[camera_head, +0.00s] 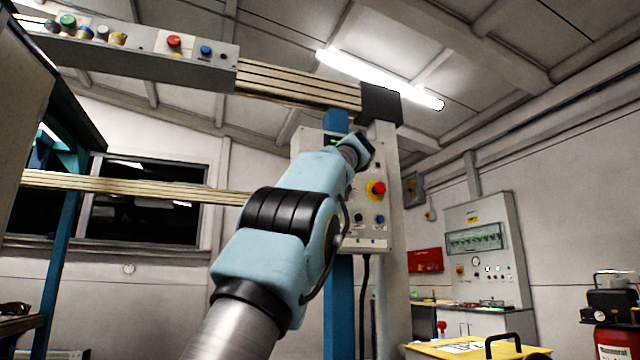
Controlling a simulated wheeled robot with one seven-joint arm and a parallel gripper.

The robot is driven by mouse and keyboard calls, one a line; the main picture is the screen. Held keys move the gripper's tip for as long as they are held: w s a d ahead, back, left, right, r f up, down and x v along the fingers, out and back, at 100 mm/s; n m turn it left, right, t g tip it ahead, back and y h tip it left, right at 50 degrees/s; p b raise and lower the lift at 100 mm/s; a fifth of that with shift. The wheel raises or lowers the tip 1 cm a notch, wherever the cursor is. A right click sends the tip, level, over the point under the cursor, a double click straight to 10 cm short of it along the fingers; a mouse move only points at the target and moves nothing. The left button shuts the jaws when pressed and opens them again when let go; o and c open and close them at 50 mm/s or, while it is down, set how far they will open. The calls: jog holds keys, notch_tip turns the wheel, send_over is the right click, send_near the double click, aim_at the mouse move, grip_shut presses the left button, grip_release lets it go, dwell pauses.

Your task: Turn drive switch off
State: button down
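A pale control panel (377,240) is mounted on the blue post ahead. It carries a red mushroom button (378,188) on a yellow base, a black knob (358,218) and a blue button (380,219). I cannot read the labels, so I cannot tell which control is the drive switch. My pale blue arm reaches up across the left part of the panel and hides it. My gripper (360,150) is at the panel's upper part, above the red button. Its fingertips are too small and dark to tell open from shut, and contact cannot be told.
An overhead beam (150,62) with several coloured buttons runs across the upper left. A wall cabinet (482,245) stands at the right, with a red box (425,260) beside it. A yellow case (470,348) and a red compressor (612,320) are at the lower right.

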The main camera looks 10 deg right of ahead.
jog(key=shift+f, duration=0.1)
dwell(0.3)
jog(key=c, duration=0.9)
grip_release()
jog(key=s+b, duration=0.1)
jog(key=s, duration=0.2)
jog(key=s+d+b, duration=0.1)
jog(key=s+b, duration=0.1)
jog(key=s, duration=0.2)
jog(key=s+b, duration=0.2)
jog(key=s, duration=0.1)
jog(key=shift+s+d, duration=0.2)
jog(key=shift+s, duration=0.15)
